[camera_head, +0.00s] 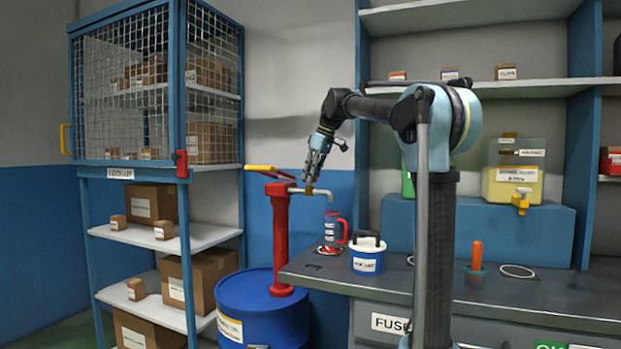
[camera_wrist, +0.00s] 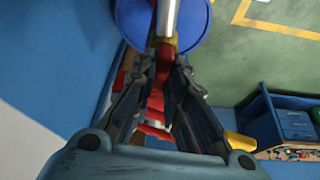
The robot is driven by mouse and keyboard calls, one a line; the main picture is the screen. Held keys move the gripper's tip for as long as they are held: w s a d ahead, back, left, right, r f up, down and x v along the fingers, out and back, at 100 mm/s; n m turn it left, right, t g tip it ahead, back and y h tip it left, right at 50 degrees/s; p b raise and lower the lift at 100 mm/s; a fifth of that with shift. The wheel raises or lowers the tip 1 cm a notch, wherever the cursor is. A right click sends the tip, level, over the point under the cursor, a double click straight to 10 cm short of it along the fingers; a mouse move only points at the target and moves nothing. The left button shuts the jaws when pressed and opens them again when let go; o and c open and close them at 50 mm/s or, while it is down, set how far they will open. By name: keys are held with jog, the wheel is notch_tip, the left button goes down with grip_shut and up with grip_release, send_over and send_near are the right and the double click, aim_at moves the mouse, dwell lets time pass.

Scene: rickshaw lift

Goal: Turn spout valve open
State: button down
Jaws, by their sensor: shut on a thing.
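My gripper (camera_head: 310,178) points down at the spout valve (camera_head: 309,189), a small brass-coloured piece on the grey spout (camera_head: 328,194) of a red hand pump (camera_head: 281,240). The fingers are shut on the valve, and they hide much of it. In the wrist view my gripper (camera_wrist: 166,60) has its fingertips close together at a brownish piece (camera_wrist: 168,41) by the pale pipe (camera_wrist: 166,15). The valve's exact angle cannot be told. The pump stands on a blue drum (camera_head: 255,309).
A bench (camera_head: 380,279) lies to the right of the drum, with a blue, white-topped container (camera_head: 367,254) and an orange-handled tool (camera_head: 476,258). A shelf unit with a mesh cage (camera_head: 125,80) stands left. A yellow tank (camera_head: 515,180) is at the back right.

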jog(key=shift+w+d+n+g, duration=0.1)
jog(key=shift+n+g, duration=0.2)
jog(key=shift+n, duration=0.5)
jog(key=c, duration=1.6)
grip_release()
jog(key=v, duration=1.2)
jog(key=shift+d+f, duration=0.1)
jog(key=shift+f, duration=0.05)
